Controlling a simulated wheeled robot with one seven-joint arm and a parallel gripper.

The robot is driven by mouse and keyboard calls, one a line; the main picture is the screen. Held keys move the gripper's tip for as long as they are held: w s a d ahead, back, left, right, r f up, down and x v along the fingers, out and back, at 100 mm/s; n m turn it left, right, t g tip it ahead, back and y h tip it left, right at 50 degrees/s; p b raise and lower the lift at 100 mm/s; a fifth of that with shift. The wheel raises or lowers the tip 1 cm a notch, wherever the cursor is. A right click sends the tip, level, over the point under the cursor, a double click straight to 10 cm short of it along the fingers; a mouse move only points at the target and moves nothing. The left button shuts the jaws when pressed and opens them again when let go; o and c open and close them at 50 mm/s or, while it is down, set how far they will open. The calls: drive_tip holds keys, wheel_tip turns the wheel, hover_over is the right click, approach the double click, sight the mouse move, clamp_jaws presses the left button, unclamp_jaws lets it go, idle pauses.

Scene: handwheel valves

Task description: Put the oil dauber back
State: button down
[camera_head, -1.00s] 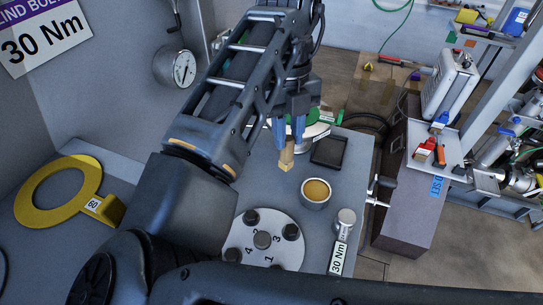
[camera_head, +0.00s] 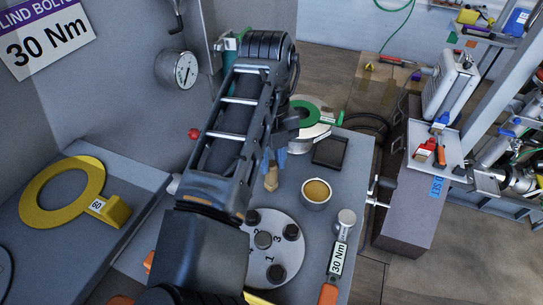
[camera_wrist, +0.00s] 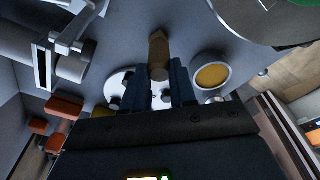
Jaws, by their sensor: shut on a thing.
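The oil dauber (camera_head: 271,178), a short tan-brown stick, hangs below my gripper (camera_head: 274,160). In the wrist view the dauber (camera_wrist: 158,52) lies between the blue fingers of my gripper (camera_wrist: 162,75), which are shut on it. A round tin of amber oil (camera_head: 316,193) stands on the grey bench to the right of the dauber, apart from it. The tin also shows in the wrist view (camera_wrist: 212,75). The dauber's upper part is hidden by my fingers and arm in the head view.
A bolted flange (camera_head: 276,245) with numbered bolts lies in front of the dauber. A torque wrench (camera_head: 340,252) marked 30 Nm is right of it. A black tray (camera_head: 330,152) and a green ring (camera_head: 305,110) are behind. A yellow ring (camera_head: 60,190) lies left.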

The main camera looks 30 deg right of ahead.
drive_tip(key=c, duration=0.9)
unclamp_jaws()
drive_tip(key=shift+f, duration=0.1)
wheel_tip(320, 180, up, 12)
drive_tip(key=w+p, duration=0.1)
drive_tip(key=p, duration=0.3)
drive_tip(key=shift+w+d+p, duration=0.25)
drive_tip(key=shift+p, duration=0.1)
